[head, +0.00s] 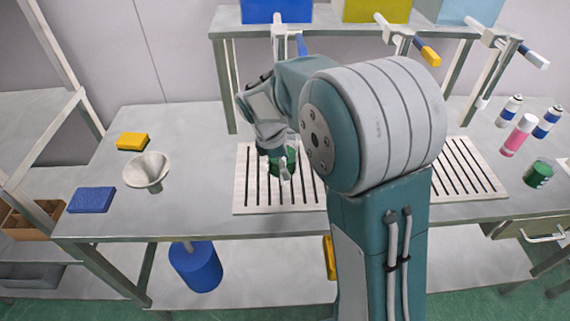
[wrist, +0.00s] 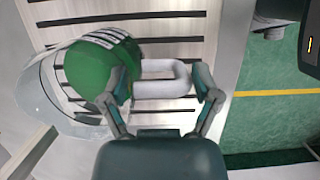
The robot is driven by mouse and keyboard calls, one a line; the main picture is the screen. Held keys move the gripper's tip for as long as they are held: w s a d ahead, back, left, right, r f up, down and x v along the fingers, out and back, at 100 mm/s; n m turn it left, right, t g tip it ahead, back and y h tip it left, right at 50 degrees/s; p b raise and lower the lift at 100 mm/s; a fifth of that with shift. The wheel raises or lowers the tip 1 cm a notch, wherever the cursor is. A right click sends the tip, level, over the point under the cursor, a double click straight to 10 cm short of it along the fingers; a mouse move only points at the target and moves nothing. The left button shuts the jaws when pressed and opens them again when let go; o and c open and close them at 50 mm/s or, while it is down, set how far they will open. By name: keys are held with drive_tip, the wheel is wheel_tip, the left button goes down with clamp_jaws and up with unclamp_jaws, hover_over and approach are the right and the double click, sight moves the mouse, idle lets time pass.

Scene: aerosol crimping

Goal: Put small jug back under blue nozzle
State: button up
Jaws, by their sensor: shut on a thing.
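The small jug (head: 274,166) has a green body and a white loop handle. In the wrist view, the jug (wrist: 88,72) sits left of centre, with its handle (wrist: 163,89) between my fingers. My gripper (head: 284,163) is shut on the handle, and it also shows in the wrist view (wrist: 165,85). In the head view the jug is over the left slatted grate, partly hidden by my gripper; I cannot tell whether it touches the slats. The blue nozzle (head: 301,45) hangs below the blue tank (head: 276,11), behind and above my gripper.
The left slatted grate (head: 247,192) lies under the jug. Yellow (head: 429,54) and white (head: 535,59) nozzles are further right. A funnel (head: 147,172) and sponges stand at left. Spray cans and a green container (head: 538,173) stand at right. A clear curved shape (wrist: 42,95) shows beside the jug.

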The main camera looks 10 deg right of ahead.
drive_tip(key=o, duration=1.1)
drive_tip(key=shift+a+f, duration=0.1)
drive_tip(key=shift+o, duration=0.2)
drive_tip(key=shift+a, duration=0.1)
drive_tip(key=s+v, duration=0.1)
drive_tip(key=v, duration=1.1)
drive_tip(key=s+d+m+t+y, duration=0.1)
drive_tip(key=s+d+m+t, duration=0.1)
drive_tip(key=s+m, duration=0.6)
drive_tip(key=s+d+r+m+t+y, duration=0.1)
drive_tip(key=s+d+m+t+y, duration=0.1)
drive_tip(key=s+m, duration=0.6)
drive_tip(key=s+d+t, duration=0.1)
drive_tip(key=s+t, duration=0.1)
drive_tip(key=s, duration=0.4)
drive_tip(key=shift+r, duration=0.3)
drive_tip(key=shift+w+d, duration=0.1)
